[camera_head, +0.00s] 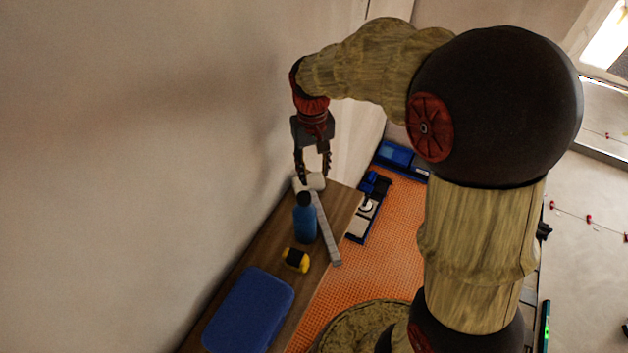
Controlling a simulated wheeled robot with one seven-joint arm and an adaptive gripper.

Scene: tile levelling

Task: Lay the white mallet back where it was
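The white mallet has a pale head (316,181) right at my gripper's fingertips and a long light-grey handle (327,236) running toward the front right. The handle's end reaches the right edge of the wooden bench (343,205). My gripper (314,176) points down at the far end of the bench, its two fingers spread apart at the mallet head. One finger partly covers the head. I cannot tell whether the fingers press on the head or whether the mallet rests fully on the bench.
A blue bottle (304,222) stands close to the left of the handle. A yellow-and-black object (296,260) and a blue case (248,311) lie nearer on the bench. A wall (150,150) rises to the left. Blue-and-black items (372,190) lie beside the orange floor (396,213) to the right.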

